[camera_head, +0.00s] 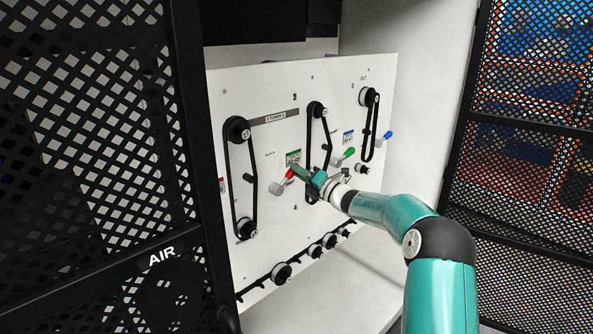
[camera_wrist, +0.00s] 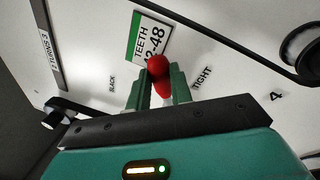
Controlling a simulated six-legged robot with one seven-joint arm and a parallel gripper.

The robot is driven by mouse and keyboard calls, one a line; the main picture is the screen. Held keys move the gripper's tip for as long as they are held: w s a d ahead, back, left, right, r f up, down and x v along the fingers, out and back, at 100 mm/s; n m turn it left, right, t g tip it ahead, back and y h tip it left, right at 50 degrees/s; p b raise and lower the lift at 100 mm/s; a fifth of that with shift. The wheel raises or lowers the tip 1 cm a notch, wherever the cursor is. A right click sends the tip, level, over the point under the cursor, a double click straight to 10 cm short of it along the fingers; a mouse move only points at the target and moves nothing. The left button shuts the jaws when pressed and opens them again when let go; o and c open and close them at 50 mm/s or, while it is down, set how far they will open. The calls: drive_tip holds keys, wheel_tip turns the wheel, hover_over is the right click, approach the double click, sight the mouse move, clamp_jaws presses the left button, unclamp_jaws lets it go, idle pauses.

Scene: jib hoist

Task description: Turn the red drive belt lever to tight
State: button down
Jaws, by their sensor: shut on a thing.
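The red lever (camera_wrist: 158,66) shows in the wrist view between the two green fingers of my gripper (camera_wrist: 160,84). My gripper is shut on it. Its round red end points up toward the TEETH label (camera_wrist: 150,35), between the word at the left (camera_wrist: 112,85) and the word TIGHT (camera_wrist: 202,78) at the right. In the head view the red lever (camera_head: 290,174) sits on the white panel (camera_head: 285,225), with my gripper (camera_head: 299,172) at it from the right. The lever's pivot is hidden behind my gripper in the wrist view.
Black belts on pulleys stand left (camera_head: 252,185) and right (camera_head: 330,140) of the lever. A green lever (camera_head: 349,152) and a blue lever (camera_head: 387,135) are farther right. A black mesh door (camera_head: 95,150) is at the left, another mesh panel (camera_head: 530,130) at the right.

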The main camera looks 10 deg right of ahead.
drive_tip(key=shift+w+d+f+m+t+h, duration=0.15)
drive_tip(key=shift+d+f+m+t, duration=0.1)
drive_tip(key=shift+f+m, duration=0.65)
drive_tip(key=shift+w+d+f+m+t+h, duration=0.2)
drive_tip(key=shift+f+m, duration=0.25)
drive_tip(key=shift+m, duration=0.85)
drive_tip(key=shift+s, duration=0.15)
drive_tip(key=c, duration=1.3)
unclamp_jaws()
drive_tip(key=shift+o, duration=0.2)
drive_tip(key=shift+s, duration=0.1)
drive_tip(key=v, duration=1.3)
drive_tip(key=shift+s+d, duration=0.2)
drive_tip(key=shift+s, duration=0.1)
drive_tip(key=shift+f, duration=0.1)
